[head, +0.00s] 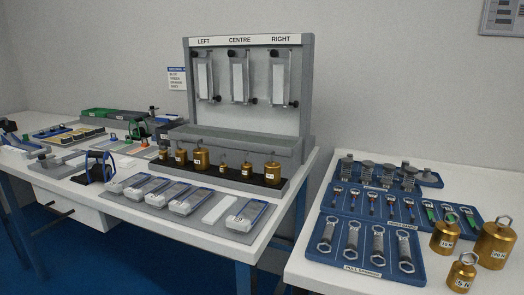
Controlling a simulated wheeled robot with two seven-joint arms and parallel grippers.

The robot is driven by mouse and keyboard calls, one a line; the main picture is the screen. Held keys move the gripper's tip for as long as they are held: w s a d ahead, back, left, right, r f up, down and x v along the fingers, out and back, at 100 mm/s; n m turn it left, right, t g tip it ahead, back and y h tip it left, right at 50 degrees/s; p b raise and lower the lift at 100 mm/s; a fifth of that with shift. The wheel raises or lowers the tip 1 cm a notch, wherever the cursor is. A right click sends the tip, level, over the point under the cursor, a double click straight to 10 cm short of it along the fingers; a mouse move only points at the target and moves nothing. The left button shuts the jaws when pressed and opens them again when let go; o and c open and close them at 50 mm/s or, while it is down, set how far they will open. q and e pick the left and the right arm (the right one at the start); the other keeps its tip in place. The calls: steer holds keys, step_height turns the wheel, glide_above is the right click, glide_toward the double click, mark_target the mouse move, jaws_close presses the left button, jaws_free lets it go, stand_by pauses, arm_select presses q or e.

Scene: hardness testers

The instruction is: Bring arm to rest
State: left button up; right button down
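Neither of my grippers and neither arm shows in the head view. A grey test stand (310,85) stands on the left table, with three hanging units under the signs LEFT (203,75), CENTRE (238,75) and RIGHT (279,78). A row of brass weights (201,160) stands on a dark strip in front of it.
Several trays (184,198) lie along the left table's front. Small devices (97,165) crowd its left part. The right table (300,270) holds blue trays of tools (365,245) and large brass weights (495,245). A gap separates the tables.

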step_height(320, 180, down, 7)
steer(key=b, duration=0.6)
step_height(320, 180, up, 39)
steer(key=p, duration=3.9)
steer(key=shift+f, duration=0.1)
